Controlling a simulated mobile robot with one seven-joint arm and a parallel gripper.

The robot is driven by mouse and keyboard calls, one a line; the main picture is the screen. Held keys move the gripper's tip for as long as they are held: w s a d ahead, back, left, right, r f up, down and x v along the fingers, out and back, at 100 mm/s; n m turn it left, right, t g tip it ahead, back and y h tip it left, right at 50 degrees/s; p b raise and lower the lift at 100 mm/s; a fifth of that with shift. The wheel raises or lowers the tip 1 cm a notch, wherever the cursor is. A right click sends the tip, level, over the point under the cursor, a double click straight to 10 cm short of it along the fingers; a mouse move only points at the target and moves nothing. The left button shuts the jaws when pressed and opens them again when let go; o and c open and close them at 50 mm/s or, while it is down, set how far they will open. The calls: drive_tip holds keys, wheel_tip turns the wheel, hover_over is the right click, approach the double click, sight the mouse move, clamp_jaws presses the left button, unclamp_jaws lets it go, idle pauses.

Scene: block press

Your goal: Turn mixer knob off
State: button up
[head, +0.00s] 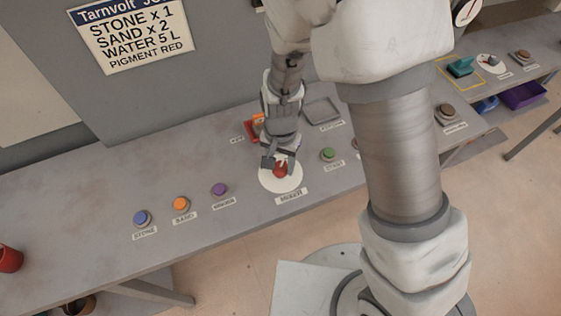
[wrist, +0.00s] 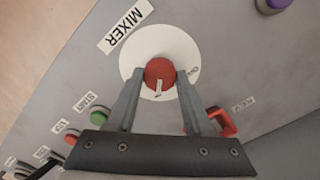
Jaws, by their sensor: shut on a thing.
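The mixer knob is red (head: 281,171) with a white mark on top, on a round white dial plate (head: 268,183) above a MIXER label (head: 289,197). In the wrist view the knob (wrist: 160,73) sits between the two fingers of my gripper (wrist: 160,80), which is shut on its sides. There the white mark lies toward the gripper's palm, and small lettering on the plate (wrist: 151,37) at the right is too blurred to read surely. In the head view my gripper (head: 280,162) reaches down over the knob and partly hides it.
Blue (head: 142,217), orange (head: 181,204) and purple (head: 220,189) buttons stand left of the dial, a green button (head: 328,154) to its right. A red holder (head: 250,130) and a grey tray (head: 322,110) are behind. A red cup (head: 9,259) stands at far left.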

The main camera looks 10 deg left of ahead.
clamp_jaws()
drive_tip(key=n+b, duration=0.1)
drive_tip(key=n, duration=0.2)
drive_tip(key=shift+f+n, duration=0.1)
drive_tip(key=shift+n, duration=0.3)
drive_tip(key=n+b, duration=0.1)
drive_tip(key=n, duration=0.3)
drive_tip(key=shift+n, duration=0.3)
drive_tip(key=n, duration=0.4)
drive_tip(key=shift+b, duration=0.4)
drive_tip(key=shift+n+p, duration=0.35)
drive_tip(key=shift+n, duration=2.35)
